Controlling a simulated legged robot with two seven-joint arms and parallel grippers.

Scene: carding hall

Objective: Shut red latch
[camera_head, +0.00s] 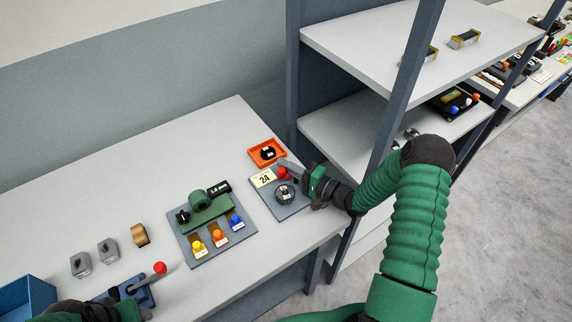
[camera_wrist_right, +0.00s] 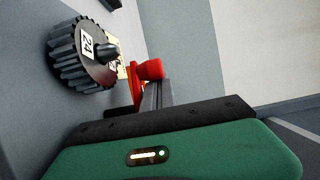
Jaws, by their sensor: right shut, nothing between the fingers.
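The red latch (camera_head: 283,173), with a round red knob, sits on a small grey plate (camera_head: 289,211) at the table's right end. In the right wrist view the red latch (camera_wrist_right: 150,70) stands just beyond my fingers, partly hidden by them. My right gripper (camera_head: 284,164) is shut and empty, its fingertips close beside the red knob; I cannot tell whether they touch. A dark ribbed dial (camera_head: 285,193) is on the same plate and shows large in the wrist view (camera_wrist_right: 84,55). My left gripper is at the bottom left edge, mostly hidden by its own arm, its jaws unclear.
An orange tray (camera_head: 267,152) lies behind the plate. A grey board (camera_head: 190,258) with a green clamp and yellow, orange and blue knobs is to the left. A red-balled lever (camera_head: 160,268) stands near my left arm. A shelf post (camera_head: 410,60) rises at the right.

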